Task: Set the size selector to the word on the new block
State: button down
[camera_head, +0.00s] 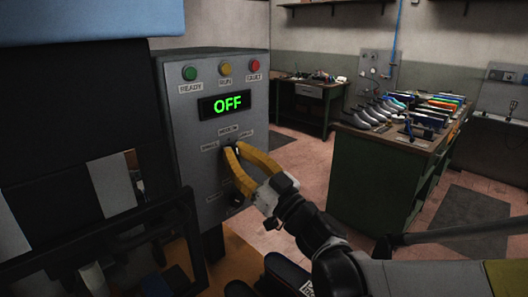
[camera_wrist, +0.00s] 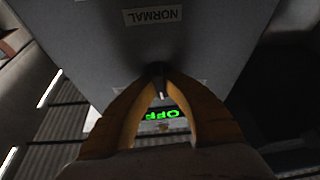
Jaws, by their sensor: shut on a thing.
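A grey control cabinet (camera_head: 210,120) stands at centre left in the head view. Its display (camera_head: 227,104) reads OFF in green. My gripper (camera_head: 229,150) has its yellow fingers shut at the upper selector on the cabinet front, with small labels above and to both sides. The fingers hide most of the selector. In the wrist view the fingertips (camera_wrist: 156,70) meet around a small dark knob, and an upside-down NORMAL label (camera_wrist: 152,16) shows beyond it. The pointer direction cannot be told. A second dark knob (camera_head: 237,201) sits lower. I cannot make out a block with a word.
Green, yellow and red lamps (camera_head: 225,69) sit above the display. A dark frame (camera_head: 150,235) stands at the front left. A green workbench (camera_head: 375,180) with shoes and tools stands on the right, with open floor (camera_head: 300,155) between it and the cabinet.

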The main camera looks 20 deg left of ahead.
jog(key=n+g, duration=0.1)
jog(key=n, duration=0.2)
jog(key=n+g, duration=0.2)
jog(key=n, duration=0.1)
jog(key=shift+y+p, duration=0.3)
jog(key=shift+n+g+p, duration=0.5)
jog(key=shift+n+g, duration=0.5)
jog(key=shift+n, duration=1.2)
jog(key=shift+s+a+n, duration=0.1)
jog(key=shift+n, duration=0.2)
jog(key=c, duration=1.5)
grip_release()
jog(key=shift+f, duration=0.1)
jog(key=v, duration=1.2)
jog(key=shift+r, duration=0.25)
